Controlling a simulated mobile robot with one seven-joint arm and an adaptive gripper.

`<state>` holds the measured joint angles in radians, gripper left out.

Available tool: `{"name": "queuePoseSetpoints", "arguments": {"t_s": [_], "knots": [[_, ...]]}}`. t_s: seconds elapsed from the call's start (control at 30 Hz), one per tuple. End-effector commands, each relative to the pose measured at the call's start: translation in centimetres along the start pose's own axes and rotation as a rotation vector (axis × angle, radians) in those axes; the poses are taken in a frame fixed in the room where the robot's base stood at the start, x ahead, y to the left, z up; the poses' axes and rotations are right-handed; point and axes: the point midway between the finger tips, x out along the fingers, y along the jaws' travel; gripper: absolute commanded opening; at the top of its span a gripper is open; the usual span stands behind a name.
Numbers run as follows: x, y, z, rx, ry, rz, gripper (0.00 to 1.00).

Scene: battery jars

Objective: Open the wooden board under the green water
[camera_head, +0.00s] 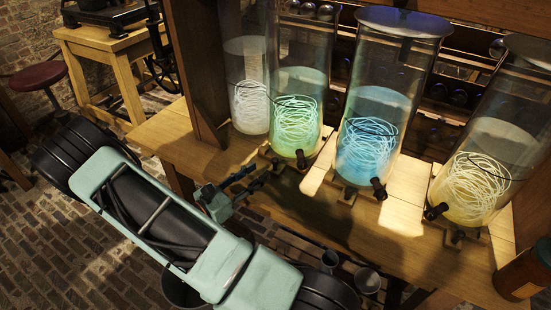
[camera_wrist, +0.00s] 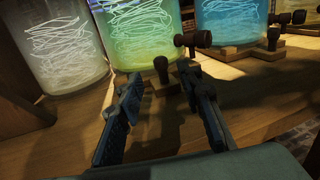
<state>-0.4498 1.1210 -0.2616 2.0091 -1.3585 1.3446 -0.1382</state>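The green-water jar (camera_head: 297,100) stands on the wooden bench, second from the left. A small wooden board (camera_head: 268,155) lies at its foot, partly in shadow, with a dark peg at its front. In the wrist view, the green jar (camera_wrist: 145,30) is ahead and a dark upright peg (camera_wrist: 160,70) stands in front of it. My gripper (camera_head: 257,178) is just in front of this board. In the wrist view, my gripper (camera_wrist: 160,80) is open, with its fingers apart and the peg seen between them. I cannot tell whether either finger touches it.
A white-filled jar (camera_head: 248,95) stands left, with blue (camera_head: 372,120) and yellow (camera_head: 480,170) jars right. Dark taps (camera_head: 379,188) stick out in front. A wooden post (camera_head: 200,75) rises left of the jars.

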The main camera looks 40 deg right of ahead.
Motion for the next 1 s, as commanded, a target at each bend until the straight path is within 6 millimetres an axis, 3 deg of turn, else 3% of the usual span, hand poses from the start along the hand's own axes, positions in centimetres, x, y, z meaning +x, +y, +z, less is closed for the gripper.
{"name": "queuePoseSetpoints", "arguments": {"t_s": [0.2, 0.4, 0.83, 1.0], "knots": [[4.4, -0.1, 0.0, 0.002, -0.002, -0.006, 0.34], [7.3, -0.1, 0.0, 0.002, -0.002, -0.004, 0.34], [8.5, -0.1, 0.1, 0.002, -0.001, -0.002, 0.34], [8.5, -0.1, 0.1, 0.002, -0.001, -0.002, 0.17]]}}
